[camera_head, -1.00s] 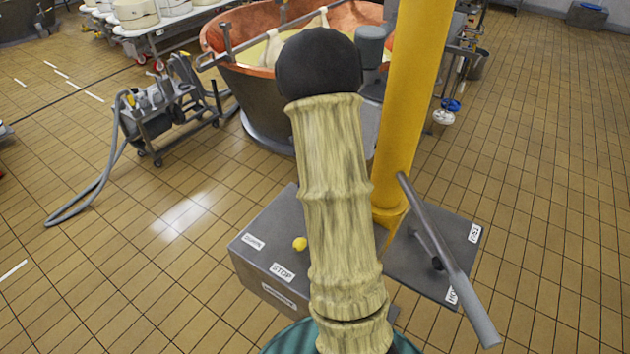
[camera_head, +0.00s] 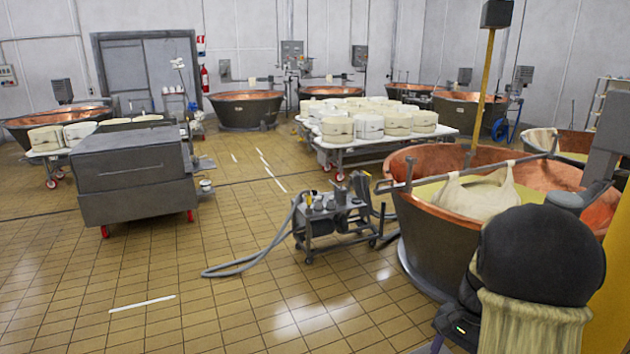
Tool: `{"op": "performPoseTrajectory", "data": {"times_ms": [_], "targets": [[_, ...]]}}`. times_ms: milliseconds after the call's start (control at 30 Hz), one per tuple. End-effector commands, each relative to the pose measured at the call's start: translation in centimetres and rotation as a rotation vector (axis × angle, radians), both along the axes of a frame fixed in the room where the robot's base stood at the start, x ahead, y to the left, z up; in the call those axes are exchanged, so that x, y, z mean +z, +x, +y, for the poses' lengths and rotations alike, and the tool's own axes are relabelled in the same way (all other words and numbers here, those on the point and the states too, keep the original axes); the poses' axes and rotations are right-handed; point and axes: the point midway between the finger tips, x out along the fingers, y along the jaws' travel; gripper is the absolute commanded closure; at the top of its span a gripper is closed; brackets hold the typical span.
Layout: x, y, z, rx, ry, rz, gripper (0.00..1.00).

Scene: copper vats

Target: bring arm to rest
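My arm shows at the lower right, with a black rounded joint above a pale, ribbed sleeve. Beside the joint on its left is a dark part with a small yellow-green light, which looks like my gripper (camera_head: 460,324). Its fingers are cut off or hidden, so I cannot see whether it is open or shut. I see nothing held. The arm overlaps the near side of a big copper vat (camera_head: 440,222) in the picture; I cannot tell the distance between them.
Pale cloth bundles (camera_head: 480,195) hang in the near vat. A wheeled pump cart (camera_head: 335,222) with a grey hose (camera_head: 243,266) stands left of it. A yellow post (camera_head: 612,300) is at the right edge. A grey wheeled cabinet (camera_head: 135,170) stands left.

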Motion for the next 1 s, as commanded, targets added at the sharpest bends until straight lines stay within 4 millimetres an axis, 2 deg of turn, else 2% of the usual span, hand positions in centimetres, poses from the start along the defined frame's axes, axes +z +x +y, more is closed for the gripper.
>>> {"op": "performPoseTrajectory", "data": {"times_ms": [33,200,400,567,1000], "targets": [[0.2,-0.8,1.9,0.091,-0.024,-0.039,0.50],[0.1,-3.4,7.1,0.417,-0.124,-0.191,0.50],[0.1,-6.7,11.9,0.768,-0.217,-0.365,0.50],[0.1,-7.7,13.2,0.876,-0.245,-0.421,0.50],[0.1,-7.6,13.1,0.874,-0.245,-0.422,0.50]]}}
